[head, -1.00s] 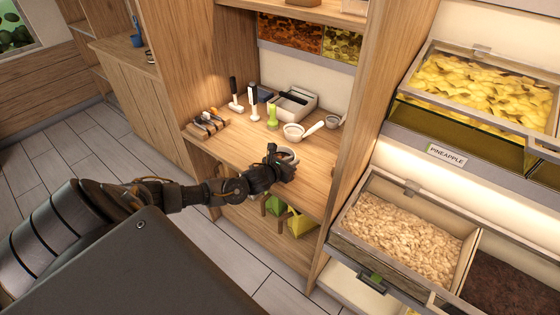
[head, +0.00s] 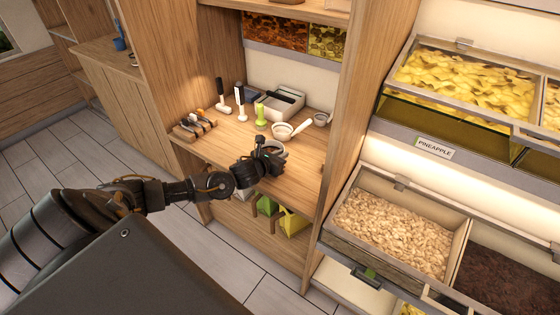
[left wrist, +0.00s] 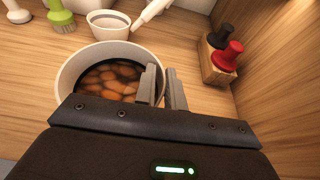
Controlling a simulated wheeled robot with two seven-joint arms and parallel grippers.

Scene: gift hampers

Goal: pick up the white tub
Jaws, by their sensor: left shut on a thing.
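The white tub (left wrist: 66,76) is round and open-topped, with orange-brown pieces in dark liquid. It stands out in the left wrist view, and is mostly behind my gripper in the head view (head: 280,148). My left gripper (left wrist: 164,84) is shut on the tub's right wall, one finger inside the rim and one outside. It also shows over the front of the wooden counter in the head view (head: 268,158). I cannot tell whether the tub's base touches the counter. My right gripper is not in view.
A white handled bowl (left wrist: 108,22) and a green brush (left wrist: 60,16) stand behind the tub. A wooden block (left wrist: 218,66) with black and red knobs is at the right. A grey-white tray (head: 280,103) sits farther back. Wooden side panels bound the counter (head: 225,150).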

